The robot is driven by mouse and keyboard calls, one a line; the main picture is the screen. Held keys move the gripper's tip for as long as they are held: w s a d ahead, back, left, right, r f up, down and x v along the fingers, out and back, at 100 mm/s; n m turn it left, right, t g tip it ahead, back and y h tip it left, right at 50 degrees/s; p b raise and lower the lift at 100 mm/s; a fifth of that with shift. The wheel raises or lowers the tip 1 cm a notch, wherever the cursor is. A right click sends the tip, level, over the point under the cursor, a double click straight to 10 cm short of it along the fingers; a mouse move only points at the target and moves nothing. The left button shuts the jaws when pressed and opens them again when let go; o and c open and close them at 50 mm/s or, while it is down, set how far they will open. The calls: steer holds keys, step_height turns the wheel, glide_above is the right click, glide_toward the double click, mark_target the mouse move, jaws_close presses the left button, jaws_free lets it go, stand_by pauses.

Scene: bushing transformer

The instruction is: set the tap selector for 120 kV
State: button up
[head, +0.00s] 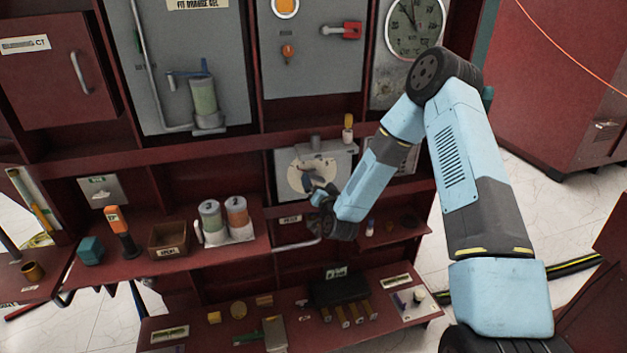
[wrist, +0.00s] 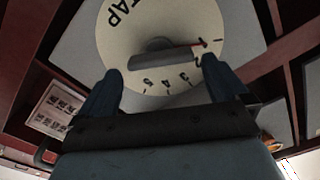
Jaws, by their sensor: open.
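The tap selector is a round cream dial (wrist: 122,48) marked TAP, with numbers along its edge. It also shows in the head view (head: 297,178) on a grey plate, partly hidden by my gripper. A grey bar handle (wrist: 160,60) crosses its middle. The red pointer (wrist: 190,45) on the handle points close to the mark that looks like 1. My gripper (wrist: 160,68) is open in front of the dial, its fingers near either end of the handle. I cannot tell whether they touch it. It also shows in the head view (head: 325,194).
A printed placard (wrist: 58,110) is beside the dial, its text too small to read. A shelf on the left holds two numbered jars (head: 210,220) and a wooden box (head: 170,238). Below, a bench holds a black block (head: 338,290). A clock-like gauge (head: 414,27) is above.

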mark_target(316, 179)
steer(key=shift+x, duration=1.9)
steer(key=c, duration=0.7)
steer(key=shift+s+a, duration=0.1)
steer(key=shift+a, duration=0.35)
steer(key=shift+c, duration=0.3)
steer(key=shift+d, duration=0.4)
